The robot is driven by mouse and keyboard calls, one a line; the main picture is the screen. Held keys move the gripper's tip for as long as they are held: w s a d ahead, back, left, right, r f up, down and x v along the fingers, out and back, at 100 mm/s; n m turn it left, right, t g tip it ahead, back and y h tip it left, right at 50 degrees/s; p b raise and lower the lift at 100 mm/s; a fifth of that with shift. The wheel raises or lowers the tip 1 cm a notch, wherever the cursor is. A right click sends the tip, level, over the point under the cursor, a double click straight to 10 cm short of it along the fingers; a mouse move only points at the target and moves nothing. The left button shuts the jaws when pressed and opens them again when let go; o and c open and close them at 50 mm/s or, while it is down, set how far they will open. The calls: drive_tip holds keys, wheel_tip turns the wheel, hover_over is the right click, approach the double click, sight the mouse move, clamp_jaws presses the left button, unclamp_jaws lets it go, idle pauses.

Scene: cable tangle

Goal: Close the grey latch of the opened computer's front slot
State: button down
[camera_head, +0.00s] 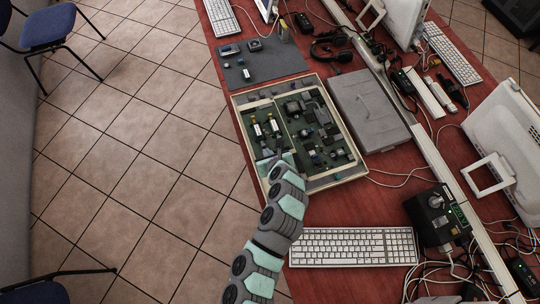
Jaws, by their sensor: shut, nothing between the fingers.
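The opened computer (340,177) is a shallow cream case with green boards and several small parts inside. It lies on the red table in the upper middle of the view. My gripper (274,158) is at the case's lower left side, over or at its near left edge. Its fingers are shut with nothing between them. I cannot tell whether they touch the case. The front slot and its grey latch cannot be made out at this size; my gripper and arm cover part of the near left edge.
A grey metal cover (368,108) lies right of the case. A dark grey mat (270,66) with small parts is behind it. A white keyboard (352,247) is in front. A black device (440,215), cables and white monitors crowd the right. Tiled floor is open at left.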

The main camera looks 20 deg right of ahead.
drive_tip(key=shift+x, duration=0.95)
drive_tip(key=shift+w+d, duration=0.1)
